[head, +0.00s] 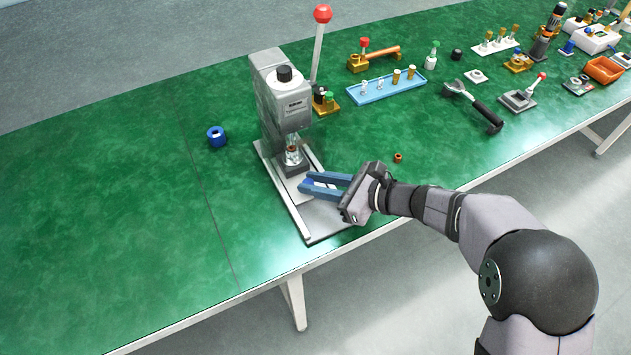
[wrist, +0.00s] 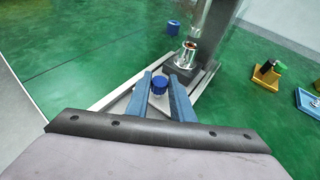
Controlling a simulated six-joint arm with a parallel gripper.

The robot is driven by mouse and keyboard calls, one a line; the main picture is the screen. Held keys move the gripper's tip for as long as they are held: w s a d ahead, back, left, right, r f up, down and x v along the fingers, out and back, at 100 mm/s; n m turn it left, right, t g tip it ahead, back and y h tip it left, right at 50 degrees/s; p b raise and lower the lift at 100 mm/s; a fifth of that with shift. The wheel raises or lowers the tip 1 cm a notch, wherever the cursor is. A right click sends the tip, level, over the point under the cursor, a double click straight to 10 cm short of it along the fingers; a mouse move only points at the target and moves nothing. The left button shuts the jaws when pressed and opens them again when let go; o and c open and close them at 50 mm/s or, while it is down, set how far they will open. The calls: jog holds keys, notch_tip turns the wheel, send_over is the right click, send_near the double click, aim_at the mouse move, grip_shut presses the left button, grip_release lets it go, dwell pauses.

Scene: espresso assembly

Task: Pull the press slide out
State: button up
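The grey press (head: 283,95) stands on the green table with a red-ball lever. Its slide holds a dark block (head: 291,168) with a metal cup (head: 293,155), below the press head; the cup also shows in the wrist view (wrist: 187,55). A blue knob (wrist: 159,84) is in front of the block, on the slide side. My gripper (head: 315,182) is over the front of the base, its blue fingers pointing at the block. In the wrist view the fingers (wrist: 160,76) are apart, with the knob between their tips. I cannot tell whether they touch it.
The press base has pale side rails (head: 292,207). A blue ring (head: 217,136) lies left of the press, and a small brown part (head: 398,157) lies to the right. A blue tray (head: 387,89) and a portafilter (head: 474,105) are further right. The table's front edge is close.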

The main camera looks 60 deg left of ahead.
grip_shut()
jog(key=d+b, duration=0.1)
jog(key=d, duration=1)
jog(key=shift+d, duration=0.1)
jog(key=shift+f, duration=0.1)
jog(key=o, duration=0.7)
grip_release()
jog(key=shift+d, duration=0.15)
jog(key=shift+o, duration=0.4)
